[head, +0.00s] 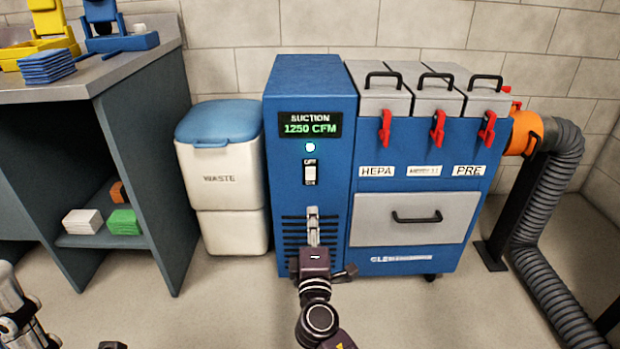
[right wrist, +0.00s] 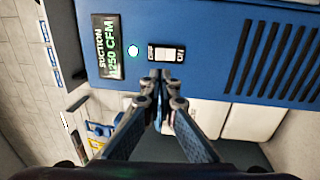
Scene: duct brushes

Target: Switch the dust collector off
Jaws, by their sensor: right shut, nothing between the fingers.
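The blue dust collector (head: 375,220) stands against the wall. Its display (head: 310,125) reads SUCTION 1250 CFM in lit green, and a bright pale-green lamp (head: 310,147) glows below it. Under the lamp is a pale rocker switch (head: 310,173), labelled OFF above and apparently ON below. My right gripper (head: 312,210) is shut and empty, pointing at the front panel just below the switch. In the right wrist view the closed fingertips (right wrist: 161,76) are close beside the switch (right wrist: 166,54); contact cannot be told. Of my left arm only parts show at the lower left.
A waste bin (head: 222,180) with a blue lid stands left of the collector. A workbench (head: 90,75) is farther left. Red latches (head: 437,128) and a drawer (head: 415,218) are on the collector's right part. A grey hose (head: 545,210) runs down the right side.

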